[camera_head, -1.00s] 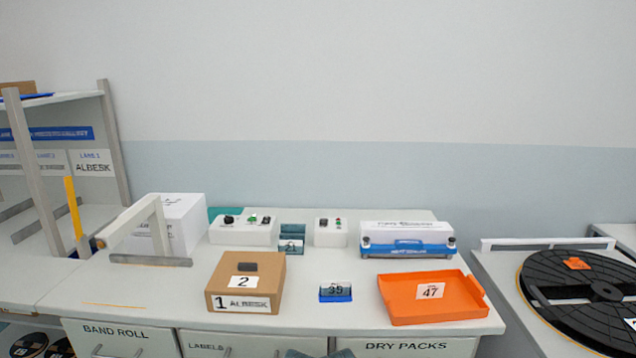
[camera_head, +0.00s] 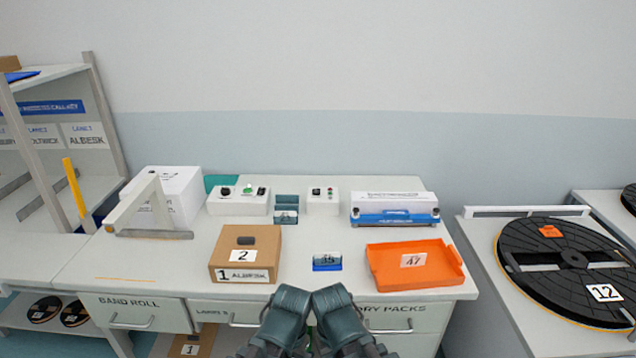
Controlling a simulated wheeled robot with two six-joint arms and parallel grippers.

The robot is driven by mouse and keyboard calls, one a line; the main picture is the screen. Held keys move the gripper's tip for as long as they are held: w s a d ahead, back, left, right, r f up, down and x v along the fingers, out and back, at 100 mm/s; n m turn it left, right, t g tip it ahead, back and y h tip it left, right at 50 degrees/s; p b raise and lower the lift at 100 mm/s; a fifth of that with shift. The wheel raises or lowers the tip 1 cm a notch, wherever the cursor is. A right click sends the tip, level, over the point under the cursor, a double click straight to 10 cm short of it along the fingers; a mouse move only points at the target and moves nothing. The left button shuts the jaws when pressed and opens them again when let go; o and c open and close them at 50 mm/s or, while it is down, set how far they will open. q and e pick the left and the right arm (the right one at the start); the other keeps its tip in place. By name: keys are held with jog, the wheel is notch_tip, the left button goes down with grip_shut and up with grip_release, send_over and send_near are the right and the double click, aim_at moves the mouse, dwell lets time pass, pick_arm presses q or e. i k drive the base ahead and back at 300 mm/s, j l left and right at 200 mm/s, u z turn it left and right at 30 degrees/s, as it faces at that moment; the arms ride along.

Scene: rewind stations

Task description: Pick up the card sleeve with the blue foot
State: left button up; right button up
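A small card sleeve (camera_head: 326,262) marked 35 stands on the worktop between the cardboard box and the orange tray. It has a blue foot along its lower front edge. My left gripper (camera_head: 291,300) and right gripper (camera_head: 332,298) show as dark teal shapes close together at the bottom of the view, by the front edge of the worktop. Both are in front of the sleeve and apart from it. Their fingers cannot be made out, so I cannot tell whether they are open or shut.
A cardboard box (camera_head: 245,254) marked 2 stands left of the sleeve, and an orange tray (camera_head: 449,270) marked 47 lies right of it. Behind are a teal holder (camera_head: 286,216), control boxes (camera_head: 238,205) and a white-and-blue device (camera_head: 394,210). Bare worktop surrounds the sleeve.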

aim_at(324, 264)
jog(key=i+j+z, duration=0.65)
jog(key=j, duration=0.35)
